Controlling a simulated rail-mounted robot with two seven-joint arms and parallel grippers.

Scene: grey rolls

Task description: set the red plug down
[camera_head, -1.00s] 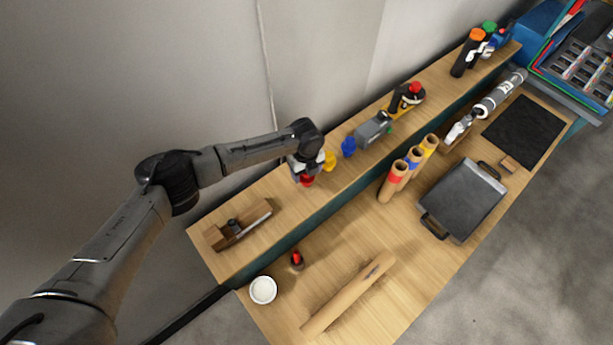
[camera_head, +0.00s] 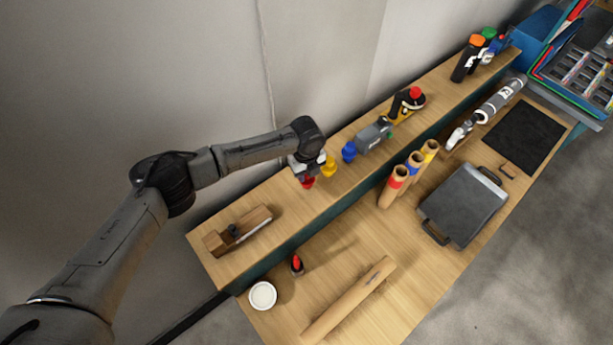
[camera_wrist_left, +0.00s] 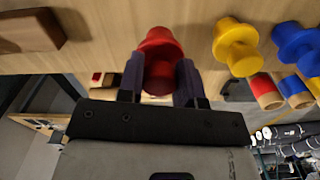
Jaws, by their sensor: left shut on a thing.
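The red plug (camera_head: 308,182) is at the upper wooden shelf (camera_head: 285,210), left of a yellow plug (camera_head: 329,167) and a blue plug (camera_head: 349,151). My left gripper (camera_head: 305,174) is above the shelf with the red plug between its fingers. In the left wrist view the fingers (camera_wrist_left: 160,80) close on both sides of the red plug (camera_wrist_left: 160,45), with its wide end towards the shelf surface. Whether the plug touches the wood cannot be told. The yellow plug (camera_wrist_left: 236,45) stands close beside it there. My right gripper is not in view.
A wooden plane (camera_head: 237,230) lies left on the shelf; a grey tool (camera_head: 374,134) lies beyond the blue plug. Below are tubes with red, blue and yellow bands (camera_head: 394,186), a dark tray (camera_head: 463,203), a long roll (camera_head: 350,300) and a white bowl (camera_head: 262,295).

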